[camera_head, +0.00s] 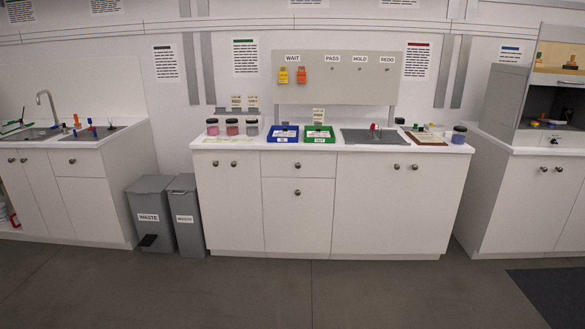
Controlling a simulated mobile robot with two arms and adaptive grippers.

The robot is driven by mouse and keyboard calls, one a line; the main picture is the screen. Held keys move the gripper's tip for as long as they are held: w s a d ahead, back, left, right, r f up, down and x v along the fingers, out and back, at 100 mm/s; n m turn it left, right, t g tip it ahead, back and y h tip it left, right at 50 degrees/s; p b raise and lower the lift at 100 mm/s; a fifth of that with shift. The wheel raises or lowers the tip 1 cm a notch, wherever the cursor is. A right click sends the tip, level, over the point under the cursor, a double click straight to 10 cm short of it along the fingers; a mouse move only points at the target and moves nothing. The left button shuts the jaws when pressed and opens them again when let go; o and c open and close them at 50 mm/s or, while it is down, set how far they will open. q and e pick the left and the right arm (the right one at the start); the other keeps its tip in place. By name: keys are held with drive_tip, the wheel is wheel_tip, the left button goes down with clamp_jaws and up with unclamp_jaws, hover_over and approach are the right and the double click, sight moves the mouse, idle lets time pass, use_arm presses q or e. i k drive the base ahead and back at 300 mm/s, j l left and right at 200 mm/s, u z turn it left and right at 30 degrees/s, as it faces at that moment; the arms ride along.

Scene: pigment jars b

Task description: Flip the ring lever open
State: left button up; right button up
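I cannot make out a ring lever at this distance. Three jars with dark lids stand at the left end of the middle counter: a red-pink jar (212,128), a second reddish jar (232,128) and a bluish-grey jar (252,128). Another dark-lidded bluish jar (459,136) stands at the counter's right end. Any lever on these jars is too small to tell. Neither of my grippers is in view.
The middle counter (300,149) also bears a blue tray (283,140), a green tray (320,140), a grey mat (365,140) and a brown board (427,142). Grey waste bins (152,205) stand left of its cabinet. The floor (260,290) in front is clear.

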sight(372, 127)
drive_tip(key=i+j, duration=0.15)
drive_tip(key=i, duration=0.4)
drive_tip(key=i+j, duration=0.15)
drive_tip(key=i, duration=0.4)
drive_tip(key=i+j, duration=0.15)
drive_tip(key=i, duration=0.4)
drive_tip(key=i+j+z, duration=0.6)
drive_tip(key=i+j, duration=0.3)
